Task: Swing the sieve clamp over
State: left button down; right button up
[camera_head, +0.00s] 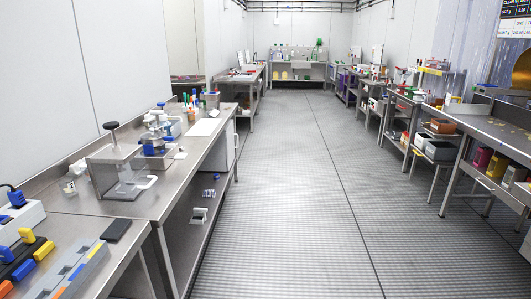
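No part of either gripper shows in the head view. On the steel bench along the left wall stands a metal and clear box-like device (118,170) with an upright post and a dark round knob (111,126) on top. Just behind it is a smaller silvery apparatus (157,128) with blue parts. I cannot tell whether either one carries the sieve clamp, and no sieve or clamp can be made out clearly at this distance.
The left bench (130,208) also holds a black flat object (116,230) and yellow and blue items (32,250) at the near end. A wide grey floor aisle (300,190) is clear. Loaded shelves and a steel table (494,135) line the right side.

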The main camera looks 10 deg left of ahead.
aim_at(157, 112)
jog(key=i+u, duration=0.15)
jog(key=i, duration=0.3)
jog(key=i+l+u, duration=0.2)
jog(key=i, duration=0.25)
jog(key=i+l+u, duration=0.15)
jog(key=i, duration=0.25)
jog(key=i+l+u, duration=0.15)
jog(key=i, duration=0.3)
jog(key=i+l+u, duration=0.7)
jog(key=i+l, duration=0.15)
